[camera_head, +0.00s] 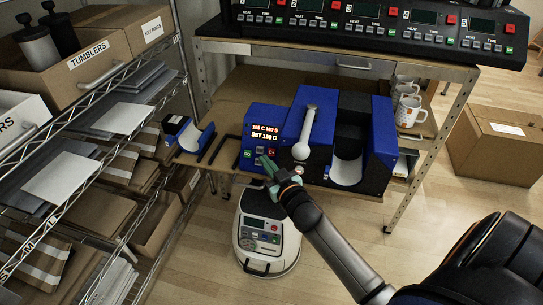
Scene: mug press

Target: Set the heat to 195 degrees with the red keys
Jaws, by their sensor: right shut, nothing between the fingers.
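The blue mug press (381,130) stands on the wooden bench, with a white-handled lever at its front. Its control box (258,118) is on the press's left side. The lit display (265,131) shows two small orange lines; the lower one appears to read SET 180 C, but the digits are too small to be sure. A row of small keys lies below it, with a red key (271,152) at the right. My right gripper (267,163) is shut and empty, its green fingertips just below the keys; whether they touch one is unclear. My left gripper is out of view.
A blue cradle part (190,138) lies left of the control box. White mugs (409,109) stand at the right. A black multi-station controller (375,24) sits above. A wire shelf (160,80) with boxes fills the left; a carton (500,145) is on the floor.

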